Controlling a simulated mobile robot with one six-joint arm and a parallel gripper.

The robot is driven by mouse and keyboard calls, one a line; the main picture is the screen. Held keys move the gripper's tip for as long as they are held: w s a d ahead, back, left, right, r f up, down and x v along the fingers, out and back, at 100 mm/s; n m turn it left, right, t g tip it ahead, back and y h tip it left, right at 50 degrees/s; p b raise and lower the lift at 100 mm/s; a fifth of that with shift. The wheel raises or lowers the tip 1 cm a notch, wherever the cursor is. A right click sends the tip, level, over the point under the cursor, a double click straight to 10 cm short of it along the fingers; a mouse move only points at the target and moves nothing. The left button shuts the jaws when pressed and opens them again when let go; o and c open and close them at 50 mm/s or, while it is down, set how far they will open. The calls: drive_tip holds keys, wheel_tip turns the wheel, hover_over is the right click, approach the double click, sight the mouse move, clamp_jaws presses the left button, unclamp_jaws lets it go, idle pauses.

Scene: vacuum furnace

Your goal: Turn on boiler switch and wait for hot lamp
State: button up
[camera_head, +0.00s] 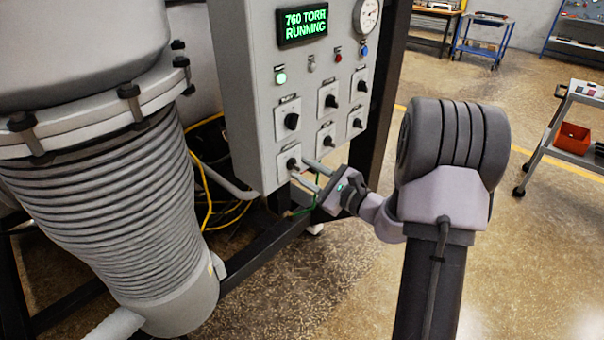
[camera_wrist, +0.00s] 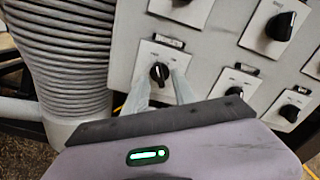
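The grey control panel (camera_head: 262,100) carries several black rotary switches on white plates; their labels are too small to read, so I cannot tell which is named boiler. My gripper (camera_head: 300,171) is at the lower-left switch (camera_head: 292,163). In the wrist view, that switch's black knob (camera_wrist: 159,72) stands nearly upright between my pale fingers (camera_wrist: 163,80), which are apart on either side with slight gaps visible. Above the switches are a lit green lamp (camera_head: 280,78), a pale lamp (camera_head: 311,66), a dark red lamp (camera_head: 338,57) and a blue one (camera_head: 364,50).
The display (camera_head: 302,24) reads "760 TORR RUNNING", beside a round gauge (camera_head: 367,15). A large ribbed grey column (camera_head: 110,210) stands left of the panel. Cables and a dark frame rail (camera_head: 265,246) lie below. Open floor extends right, with a cart (camera_head: 570,125) at the edge.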

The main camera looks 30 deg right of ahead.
drive_tip(key=shift+w+a, duration=0.25)
drive_tip(key=shift+w, duration=0.3)
clamp_jaws()
drive_tip(key=shift+r+m+p, duration=0.1)
drive_tip(key=shift+m+p, duration=0.2)
drive_tip(key=shift+p, duration=0.05)
drive_tip(key=m+p, duration=0.4)
drive_tip(key=shift+r+m, duration=0.15)
drive_tip(key=shift+m, duration=0.25)
drive_tip(key=m+p, duration=0.4)
drive_tip(key=shift+f+m+p, duration=0.2)
drive_tip(key=shift+m+p, duration=0.85)
drive_tip(key=shift+m, duration=0.15)
